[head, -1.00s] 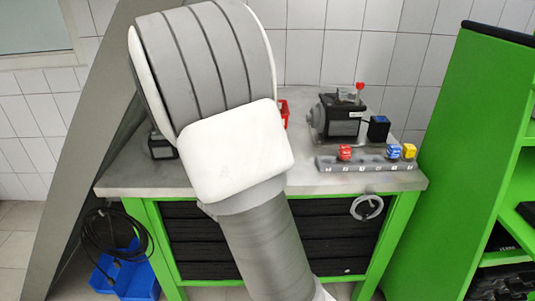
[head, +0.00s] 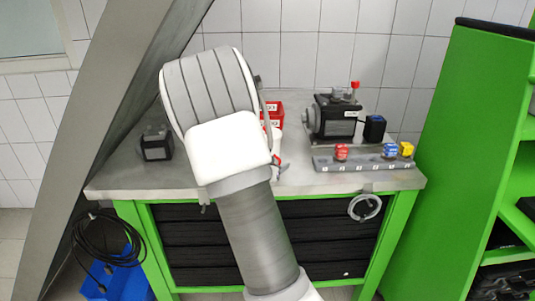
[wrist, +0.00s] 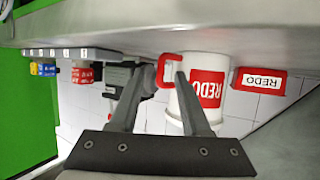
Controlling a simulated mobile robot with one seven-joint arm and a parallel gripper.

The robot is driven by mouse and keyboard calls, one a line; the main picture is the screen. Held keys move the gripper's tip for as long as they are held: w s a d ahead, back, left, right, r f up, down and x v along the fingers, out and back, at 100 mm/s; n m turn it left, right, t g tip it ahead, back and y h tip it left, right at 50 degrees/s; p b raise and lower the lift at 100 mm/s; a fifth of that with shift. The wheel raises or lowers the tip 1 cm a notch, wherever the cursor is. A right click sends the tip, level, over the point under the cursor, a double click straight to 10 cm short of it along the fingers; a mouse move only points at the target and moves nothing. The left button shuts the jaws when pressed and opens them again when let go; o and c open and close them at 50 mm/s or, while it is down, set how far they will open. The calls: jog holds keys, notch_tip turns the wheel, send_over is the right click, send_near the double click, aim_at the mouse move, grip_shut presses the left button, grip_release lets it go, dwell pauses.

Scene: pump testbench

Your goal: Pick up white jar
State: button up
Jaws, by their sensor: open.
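The white jar (wrist: 211,68) has a red label reading REDO and a red handle. The wrist view is upside down, and there the jar stands upright on the bench, its handle on the left. My gripper (wrist: 161,72) is open; its two grey fingers appear on either side of the handle, the right finger overlapping the jar's body. I cannot tell whether the fingers touch it.
A red REDO box (wrist: 259,81) stands by the jar. The grey bench (head: 120,182) also holds a black pump motor (head: 335,118), a small black box (head: 374,129), a rail (head: 350,164) with coloured cubes and a dark device (head: 156,145). A green shelf (head: 450,150) stands right.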

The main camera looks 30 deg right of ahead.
jog(key=shift+c, duration=0.2)
grip_shut()
jog(key=shift+w+r, duration=0.1)
jog(key=shift+r, duration=0.1)
dwell(1.0)
